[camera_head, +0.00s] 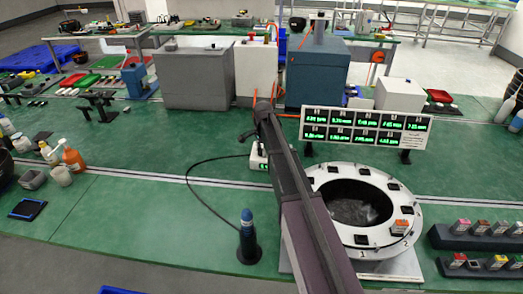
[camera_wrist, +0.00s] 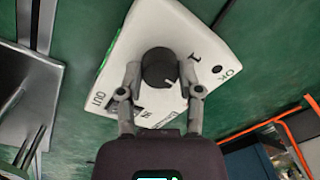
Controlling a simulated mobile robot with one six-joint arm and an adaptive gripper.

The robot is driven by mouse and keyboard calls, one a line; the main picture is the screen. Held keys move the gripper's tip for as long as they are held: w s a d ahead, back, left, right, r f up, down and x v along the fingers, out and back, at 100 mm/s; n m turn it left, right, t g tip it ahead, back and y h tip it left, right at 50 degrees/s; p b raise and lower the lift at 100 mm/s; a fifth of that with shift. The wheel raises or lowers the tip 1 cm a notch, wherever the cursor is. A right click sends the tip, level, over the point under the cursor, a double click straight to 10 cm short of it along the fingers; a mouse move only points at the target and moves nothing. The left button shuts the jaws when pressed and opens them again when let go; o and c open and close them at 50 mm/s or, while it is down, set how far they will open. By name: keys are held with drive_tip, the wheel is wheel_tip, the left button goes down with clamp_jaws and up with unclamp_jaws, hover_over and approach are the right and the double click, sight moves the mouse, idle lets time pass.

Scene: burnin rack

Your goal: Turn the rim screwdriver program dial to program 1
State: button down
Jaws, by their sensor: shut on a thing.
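The program dial (camera_wrist: 158,66) is a round black knob on the sloping white controller box (camera_wrist: 195,42) in the wrist view. A short white mark on the knob points to the lower right of the picture. A printed "1" shows right of the knob, with "OK" and a small black button (camera_wrist: 216,69) beyond it. "OUT" is printed at lower left. My gripper (camera_wrist: 160,74) is shut on the dial, one finger on each side. In the head view the white box (camera_head: 257,160) is partly hidden behind my arm.
A blue-black screwdriver (camera_head: 247,232) stands upright in a holder, its cable curving to the box. A white ring fixture (camera_head: 335,180) lies to the right, with a panel of green displays (camera_head: 366,128) behind it.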

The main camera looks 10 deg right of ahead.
drive_tip(key=shift+n, duration=0.4)
drive_tip(key=n, duration=0.3)
drive_tip(key=shift+n, duration=2.1)
drive_tip(key=shift+c, duration=1.3)
unclamp_jaws()
